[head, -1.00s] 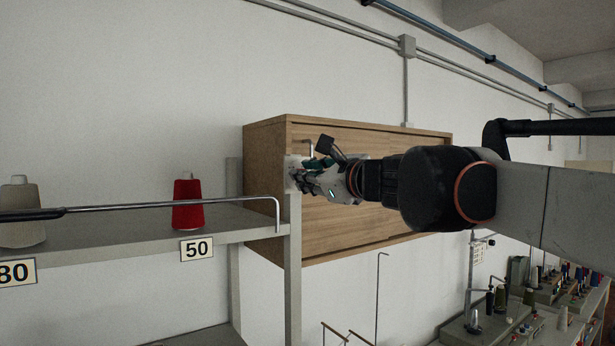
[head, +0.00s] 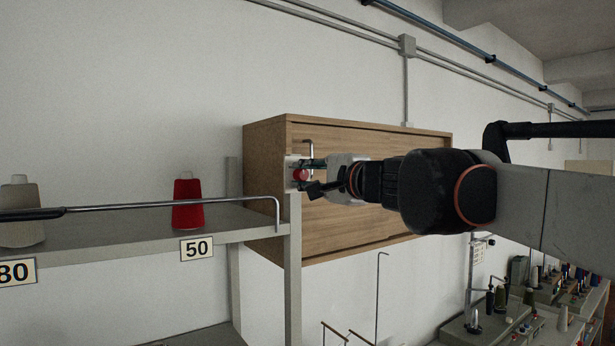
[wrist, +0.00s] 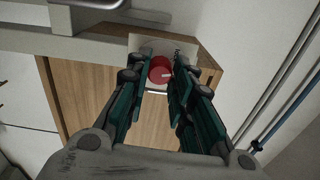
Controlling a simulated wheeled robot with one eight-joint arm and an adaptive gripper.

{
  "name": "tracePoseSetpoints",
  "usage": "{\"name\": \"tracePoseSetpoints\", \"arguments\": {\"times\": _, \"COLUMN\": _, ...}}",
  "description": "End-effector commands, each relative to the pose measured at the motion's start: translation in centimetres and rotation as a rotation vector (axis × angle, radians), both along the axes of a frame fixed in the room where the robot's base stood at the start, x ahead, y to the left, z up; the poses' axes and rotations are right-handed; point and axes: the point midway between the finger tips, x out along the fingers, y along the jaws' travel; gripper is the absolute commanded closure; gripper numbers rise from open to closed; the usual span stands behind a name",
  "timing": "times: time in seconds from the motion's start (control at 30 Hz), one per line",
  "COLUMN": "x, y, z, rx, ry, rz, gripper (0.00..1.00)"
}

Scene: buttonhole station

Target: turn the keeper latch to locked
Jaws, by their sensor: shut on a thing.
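The keeper latch shows as a round red knob (wrist: 160,69) with a short white mark, set on a pale plate (wrist: 147,42) with partly hidden dark lettering. In the wrist view the white mark points to the right. The knob also shows in the head view (head: 300,175), at the left edge of the wooden cabinet (head: 365,205). My gripper (wrist: 161,75) has its green-sided fingers on either side of the knob and is shut on it. In the head view my gripper (head: 306,176) reaches the knob from the right. The lettering's meaning cannot be read.
A grey shelf (head: 130,250) on the left carries a red thread cone (head: 187,203) and a pale cone (head: 20,215). A hooked metal rod (head: 190,203) passes in front. A bent metal handle (head: 311,148) stands just above my fingers. Sewing machines (head: 480,315) are at lower right.

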Motion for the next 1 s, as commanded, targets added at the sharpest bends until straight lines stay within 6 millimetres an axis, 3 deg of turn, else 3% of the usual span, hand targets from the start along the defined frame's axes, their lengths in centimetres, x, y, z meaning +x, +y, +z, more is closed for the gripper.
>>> {"name": "tracePoseSetpoints", "arguments": {"times": 0.5, "x": 0.01, "y": -0.02, "z": -0.14, "rx": -0.340, "ry": -0.229, "rz": 0.000, "gripper": 1.00}}
{"name": "tracePoseSetpoints", "arguments": {"times": 1.0, "x": -0.01, "y": -0.02, "z": -0.21, "rx": -0.451, "ry": -0.303, "rz": 0.001, "gripper": 1.00}}
